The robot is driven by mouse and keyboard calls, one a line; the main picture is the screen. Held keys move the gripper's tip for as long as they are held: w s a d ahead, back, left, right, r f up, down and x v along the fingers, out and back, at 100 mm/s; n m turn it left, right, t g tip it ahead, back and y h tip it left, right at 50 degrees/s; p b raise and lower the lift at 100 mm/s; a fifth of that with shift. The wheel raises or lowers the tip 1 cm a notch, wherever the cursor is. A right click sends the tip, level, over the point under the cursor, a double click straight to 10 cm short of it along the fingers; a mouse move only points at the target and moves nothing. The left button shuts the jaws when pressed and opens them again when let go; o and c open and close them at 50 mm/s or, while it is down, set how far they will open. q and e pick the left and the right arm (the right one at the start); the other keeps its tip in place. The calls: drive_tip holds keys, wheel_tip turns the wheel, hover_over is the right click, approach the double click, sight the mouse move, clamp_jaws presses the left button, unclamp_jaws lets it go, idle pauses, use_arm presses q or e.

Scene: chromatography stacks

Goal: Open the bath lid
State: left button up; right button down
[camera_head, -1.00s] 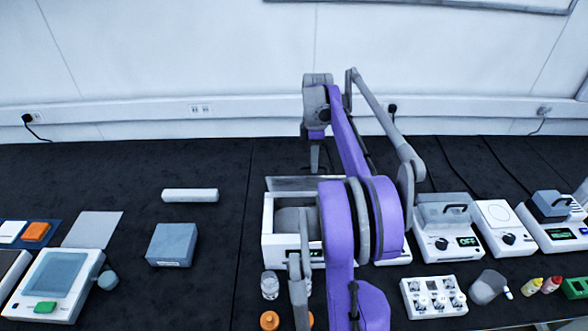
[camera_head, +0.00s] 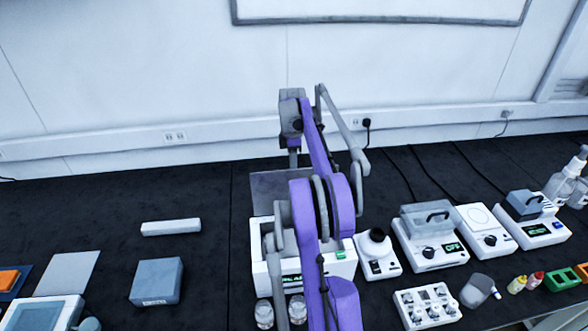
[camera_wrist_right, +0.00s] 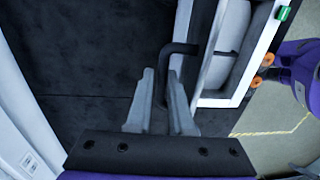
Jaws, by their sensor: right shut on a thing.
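The bath (camera_head: 261,285) is a white box with a lit display, partly hidden behind my right arm. Its grey lid (camera_head: 268,188) stands raised at the back edge, roughly upright. My right gripper (camera_head: 293,163) is behind the raised lid's top, with its fingertips mostly hidden in the head view. In the right wrist view, the right gripper (camera_wrist_right: 162,80) is shut on the dark bent lid handle (camera_wrist_right: 180,48). The lid shows there nearly edge-on (camera_wrist_right: 208,58), beside the open white bath (camera_wrist_right: 252,68). My left gripper is not in view.
A small white device with a black top (camera_head: 376,252) and a heater with a grey cover (camera_head: 428,222) stand right of the bath. A blue-grey block (camera_head: 157,281) and a white bar (camera_head: 171,227) lie to the left. Glass jars (camera_head: 264,314) stand in front. The bench behind is clear.

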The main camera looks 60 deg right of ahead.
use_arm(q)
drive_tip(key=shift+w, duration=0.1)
use_arm(e)
drive_tip(key=shift+w+d+f, duration=0.3)
drive_tip(key=shift+w+d, duration=0.05)
drive_tip(key=shift+d, duration=0.2)
drive_tip(key=c, duration=0.9)
unclamp_jaws()
drive_tip(key=shift+w+d+f, duration=0.1)
drive_tip(key=shift+f, duration=0.05)
drive_tip(key=shift+w+d+f, duration=0.25)
drive_tip(key=shift+w+d, duration=0.05)
drive_tip(key=shift+d, duration=0.1)
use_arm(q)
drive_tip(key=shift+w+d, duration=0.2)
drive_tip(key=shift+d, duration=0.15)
use_arm(e)
drive_tip(key=shift+s+a+r, duration=0.15)
drive_tip(key=shift+a+r, duration=0.05)
drive_tip(key=shift+r, duration=0.15)
